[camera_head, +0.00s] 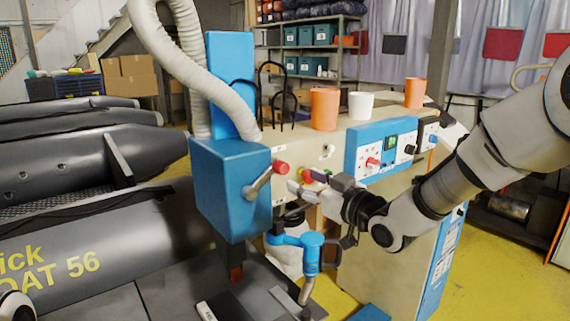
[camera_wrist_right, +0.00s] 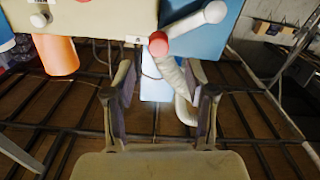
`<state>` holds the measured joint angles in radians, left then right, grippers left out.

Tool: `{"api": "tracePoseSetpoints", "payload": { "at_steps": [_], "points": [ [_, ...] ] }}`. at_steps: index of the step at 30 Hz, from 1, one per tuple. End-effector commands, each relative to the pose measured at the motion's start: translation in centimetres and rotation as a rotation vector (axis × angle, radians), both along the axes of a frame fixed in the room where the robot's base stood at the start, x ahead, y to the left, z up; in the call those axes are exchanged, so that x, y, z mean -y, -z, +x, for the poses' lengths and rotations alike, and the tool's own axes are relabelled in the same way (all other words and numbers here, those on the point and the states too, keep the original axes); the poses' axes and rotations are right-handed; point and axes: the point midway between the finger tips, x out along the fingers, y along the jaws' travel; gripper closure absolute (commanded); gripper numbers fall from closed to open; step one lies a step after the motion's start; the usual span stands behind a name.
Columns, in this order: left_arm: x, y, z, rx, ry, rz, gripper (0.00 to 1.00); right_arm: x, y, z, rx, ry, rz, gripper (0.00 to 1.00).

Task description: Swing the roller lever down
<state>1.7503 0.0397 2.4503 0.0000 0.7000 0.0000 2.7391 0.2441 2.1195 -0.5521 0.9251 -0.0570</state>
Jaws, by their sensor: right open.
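The roller lever (camera_head: 262,183) is a grey bar with a red knob, mounted on the side of a blue box (camera_head: 231,190). It slants up to the right, with the red knob at its upper end. In the right wrist view the lever (camera_wrist_right: 190,30) and its red knob lie just beyond the fingertips. My right gripper (camera_head: 303,187) is open and empty, close to the knob on its right side, apparently not touching it. It also shows in the right wrist view (camera_wrist_right: 161,78) with its fingers spread.
A beige machine cabinet (camera_head: 385,230) with a blue control panel (camera_head: 385,148) stands behind my right arm. Orange cups (camera_head: 324,108) and a white cup (camera_head: 361,105) stand on top. A blue clamp-like part (camera_head: 310,246) sits below the gripper. Grey inflatable boats (camera_head: 90,165) fill the left.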

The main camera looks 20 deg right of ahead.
Motion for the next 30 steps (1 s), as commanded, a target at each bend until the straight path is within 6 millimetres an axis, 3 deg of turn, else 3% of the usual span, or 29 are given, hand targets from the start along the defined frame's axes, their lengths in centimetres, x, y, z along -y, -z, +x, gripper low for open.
{"api": "tracePoseSetpoints", "payload": {
  "at_steps": [2,14,23,28,30],
  "points": [
    [0.0,-0.3,0.0,0.000,0.000,0.000,0.60,-0.1,-0.9,0.3,0.013,0.001,0.000,0.45],
    [0.0,-3.5,0.0,0.000,0.000,0.000,0.60,-2.4,-0.9,6.6,0.010,0.001,-0.002,0.45],
    [0.0,-3.5,0.0,0.000,0.000,0.000,0.60,-2.6,-0.6,7.3,0.010,0.001,0.000,0.45],
    [0.0,-3.5,0.0,0.000,0.000,0.000,0.60,-2.6,-0.6,7.2,0.010,0.001,0.000,1.00],
    [0.0,-3.5,0.0,0.000,0.000,0.000,0.60,-2.6,-0.6,7.2,0.010,0.001,0.000,1.00]
  ]
}}
